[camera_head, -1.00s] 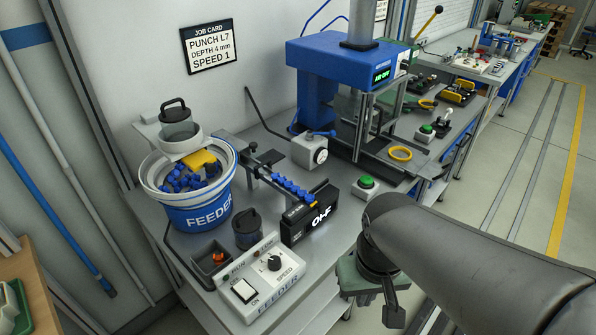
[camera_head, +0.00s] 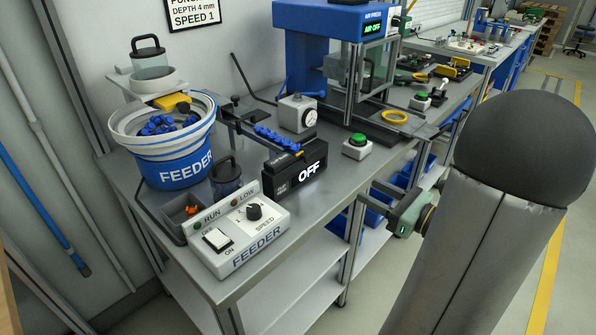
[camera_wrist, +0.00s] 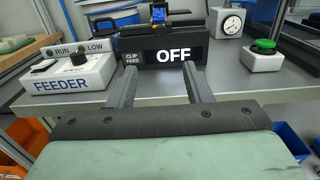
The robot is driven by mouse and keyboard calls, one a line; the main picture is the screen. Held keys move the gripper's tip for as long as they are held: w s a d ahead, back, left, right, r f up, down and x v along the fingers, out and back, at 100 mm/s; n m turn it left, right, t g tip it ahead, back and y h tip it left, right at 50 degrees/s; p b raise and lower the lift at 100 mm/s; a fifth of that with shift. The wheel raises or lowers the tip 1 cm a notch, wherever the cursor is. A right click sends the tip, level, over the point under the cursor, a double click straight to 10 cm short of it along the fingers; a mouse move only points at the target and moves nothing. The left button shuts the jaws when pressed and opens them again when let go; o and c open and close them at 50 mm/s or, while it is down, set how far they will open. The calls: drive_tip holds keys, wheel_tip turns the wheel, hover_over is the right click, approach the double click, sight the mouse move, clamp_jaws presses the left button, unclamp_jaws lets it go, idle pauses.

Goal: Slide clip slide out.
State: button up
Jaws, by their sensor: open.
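The black clip feed box (camera_head: 297,172) stands on the bench and its display reads OFF. A sloped rail with a row of blue clips (camera_head: 276,140) runs down to its top, where a small yellow piece (camera_head: 299,154) shows. In the wrist view, the box (camera_wrist: 130,50) is straight ahead, with a blue clip and yellow piece (camera_wrist: 158,14) on top. I cannot tell which part is the slide itself. My gripper (camera_wrist: 161,82) is open and empty, its two fingers pointing at the box front and apart from it. In the head view, my gripper (camera_head: 372,199) is beside the bench's front edge.
The feeder control box (camera_head: 235,238) and feeder bowl (camera_head: 172,150) are left of the clip box. A green button (camera_head: 357,146), a dial box (camera_head: 297,114) and the press (camera_head: 330,20) are to the right and behind. Blue bins (camera_head: 375,212) sit below the bench.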

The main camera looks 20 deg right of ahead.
sight(311, 159)
drive_tip(key=x, duration=1.7)
drive_tip(key=shift+w+d, duration=0.1)
drive_tip(key=shift+w, duration=0.05)
clamp_jaws()
drive_tip(key=shift+w, duration=0.1)
